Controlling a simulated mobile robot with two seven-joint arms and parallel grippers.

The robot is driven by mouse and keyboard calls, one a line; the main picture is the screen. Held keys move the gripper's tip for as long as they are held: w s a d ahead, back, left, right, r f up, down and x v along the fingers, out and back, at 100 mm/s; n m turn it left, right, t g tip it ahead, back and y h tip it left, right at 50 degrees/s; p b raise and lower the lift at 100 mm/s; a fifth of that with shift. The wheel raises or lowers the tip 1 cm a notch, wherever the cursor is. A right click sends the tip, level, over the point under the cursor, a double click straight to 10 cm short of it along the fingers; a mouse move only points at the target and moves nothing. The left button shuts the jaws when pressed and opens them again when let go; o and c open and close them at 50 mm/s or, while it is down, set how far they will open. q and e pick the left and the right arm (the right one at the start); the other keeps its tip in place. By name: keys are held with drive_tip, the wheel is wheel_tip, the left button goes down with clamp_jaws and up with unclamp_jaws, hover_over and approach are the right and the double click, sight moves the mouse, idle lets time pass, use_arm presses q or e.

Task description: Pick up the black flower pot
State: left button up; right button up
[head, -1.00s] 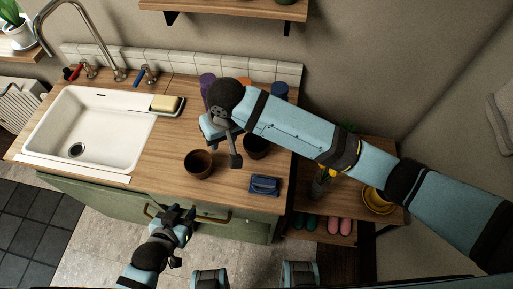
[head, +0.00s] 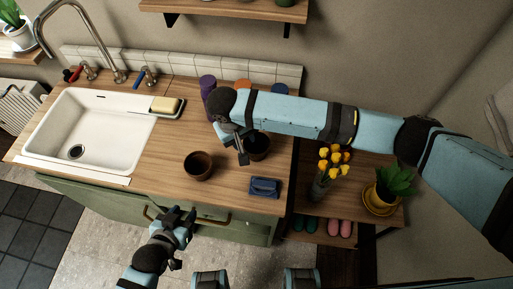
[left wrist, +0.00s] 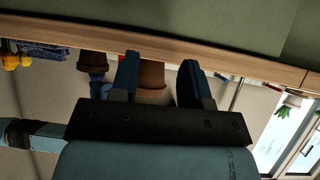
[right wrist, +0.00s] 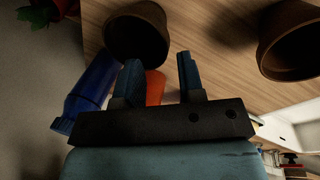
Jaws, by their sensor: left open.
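The black flower pot (head: 260,148) stands upright on the wooden counter, partly hidden by my right gripper (head: 242,156). In the right wrist view the dark pot (right wrist: 138,36) lies just beyond the left fingertip. The fingers are apart, with nothing held between them. A brown pot (head: 198,167) stands to its left on the counter and also shows in the right wrist view (right wrist: 292,45). My left gripper (head: 181,217) is open and empty in front of the cabinet, below the counter edge. The left wrist view shows the brown pot (left wrist: 151,76) between its fingers, farther off.
A white sink (head: 92,130) is at left. Yellow flowers (head: 330,160) and a plant in a yellow pot (head: 385,195) stand on a lower shelf at right.

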sight(257, 148)
drive_tip(key=x, duration=0.5)
drive_tip(key=shift+s+a+f+p, duration=0.1)
drive_tip(key=shift+s+a+p, duration=0.1)
drive_tip(key=shift+p, duration=0.15)
clamp_jaws()
